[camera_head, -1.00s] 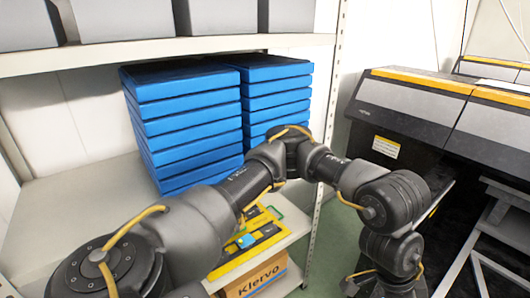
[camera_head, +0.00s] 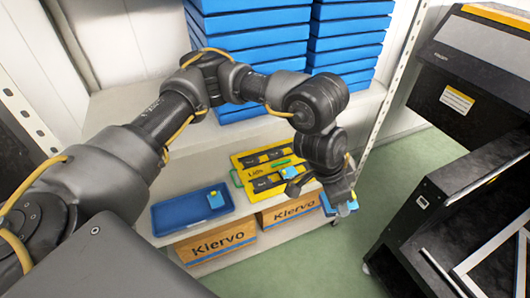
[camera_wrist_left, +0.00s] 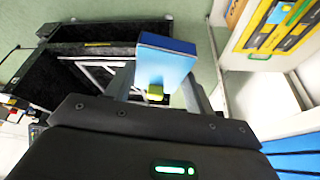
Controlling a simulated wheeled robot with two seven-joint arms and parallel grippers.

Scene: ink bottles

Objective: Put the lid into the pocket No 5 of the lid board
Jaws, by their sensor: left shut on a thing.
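The held lid (camera_wrist_left: 166,60) is a blue slab with a small yellow-green knob, between the two fingers of my left gripper (camera_wrist_left: 160,88) in the left wrist view. In the head view my left gripper (camera_head: 344,206) points down, right of the yellow lid board, with blue showing at its fingertips. The lid board (camera_head: 240,160) lies on the shelf, with dark labelled strips and the word "Lids"; pocket numbers are too small to read. Another blue lid (camera_head: 289,173) with a yellow knob sits on its right part. My wrist hides the board's right end. My right gripper is not in view.
A blue tray (camera_head: 165,222) left of the board holds another small blue piece (camera_head: 215,199). Cartons marked "Klervo" (camera_head: 217,240) stand below. Blue boxes (camera_head: 345,45) are stacked behind. A shelf post (camera_head: 385,110) and a dark machine (camera_head: 470,70) stand to the right, with open floor between.

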